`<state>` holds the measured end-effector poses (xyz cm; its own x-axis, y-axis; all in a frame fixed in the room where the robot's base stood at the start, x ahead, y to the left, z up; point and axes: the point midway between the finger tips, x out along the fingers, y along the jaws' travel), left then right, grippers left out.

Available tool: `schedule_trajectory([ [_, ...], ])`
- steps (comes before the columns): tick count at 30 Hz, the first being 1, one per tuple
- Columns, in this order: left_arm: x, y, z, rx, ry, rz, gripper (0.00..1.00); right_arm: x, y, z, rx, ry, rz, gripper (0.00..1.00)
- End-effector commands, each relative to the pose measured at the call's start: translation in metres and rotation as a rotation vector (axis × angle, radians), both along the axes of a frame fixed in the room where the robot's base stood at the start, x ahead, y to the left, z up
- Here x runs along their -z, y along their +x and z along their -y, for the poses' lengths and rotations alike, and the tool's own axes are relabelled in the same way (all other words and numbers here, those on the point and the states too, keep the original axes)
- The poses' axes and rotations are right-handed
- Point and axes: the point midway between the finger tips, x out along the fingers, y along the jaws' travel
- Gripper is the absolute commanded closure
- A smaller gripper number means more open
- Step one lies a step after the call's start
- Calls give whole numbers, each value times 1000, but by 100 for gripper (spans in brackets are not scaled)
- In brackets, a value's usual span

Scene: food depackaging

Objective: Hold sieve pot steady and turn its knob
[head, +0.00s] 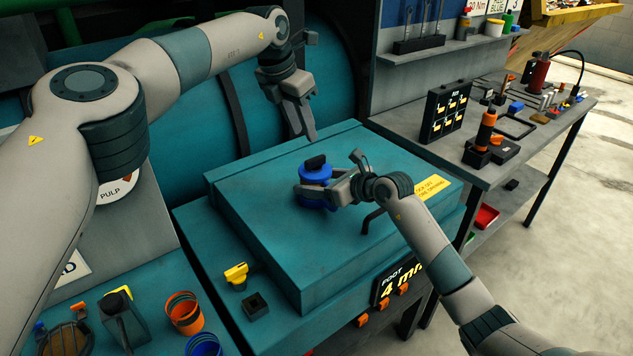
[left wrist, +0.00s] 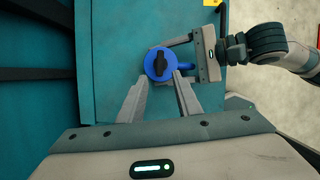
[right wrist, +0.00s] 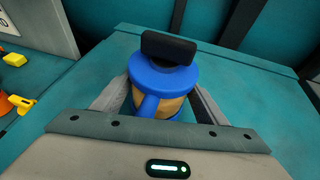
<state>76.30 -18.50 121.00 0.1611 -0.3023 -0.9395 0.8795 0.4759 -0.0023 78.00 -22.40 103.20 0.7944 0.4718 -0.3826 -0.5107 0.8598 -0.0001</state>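The sieve pot (head: 316,174) stands upright on the teal box top. It has a blue lid, a pale body and a black knob (right wrist: 168,47); its blue handle (right wrist: 148,105) points toward my right palm. My right gripper (head: 318,193) has its fingers on either side of the pot body and appears shut on it; the finger contact is partly hidden. My left gripper (head: 308,132) is above and behind the pot, pointing down, empty. In the left wrist view its fingers (left wrist: 160,92) are spread apart, and the knob (left wrist: 160,64) shows just beyond their tips.
The teal box (head: 265,210) has free room around the pot. A yellow part (head: 236,274), a dark block (head: 256,304), an orange cup (head: 184,312) and a blue cup (head: 203,345) sit lower left. A grey bench (head: 490,175) with tools stands at right.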

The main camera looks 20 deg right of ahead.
Motion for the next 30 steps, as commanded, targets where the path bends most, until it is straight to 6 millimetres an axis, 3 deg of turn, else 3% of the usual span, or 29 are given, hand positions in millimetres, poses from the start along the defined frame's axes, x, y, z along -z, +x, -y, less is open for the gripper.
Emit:
schedule_trajectory([
  [8, 1, -1, 2, -23, -25, -15, 69, 0, 0, 0, 0, 0, 0, 66],
  [14, 7, -6, 8, -140, -137, -99, 69, 0, 0, 0, 1, 0, 0, 66],
  [20, 13, -16, 18, -385, -337, -298, 69, 0, 0, 0, 1, 0, 0, 66],
  [30, 16, -28, 15, -982, -658, -849, 69, 0, 0, 0, 1, 0, 0, 66],
])
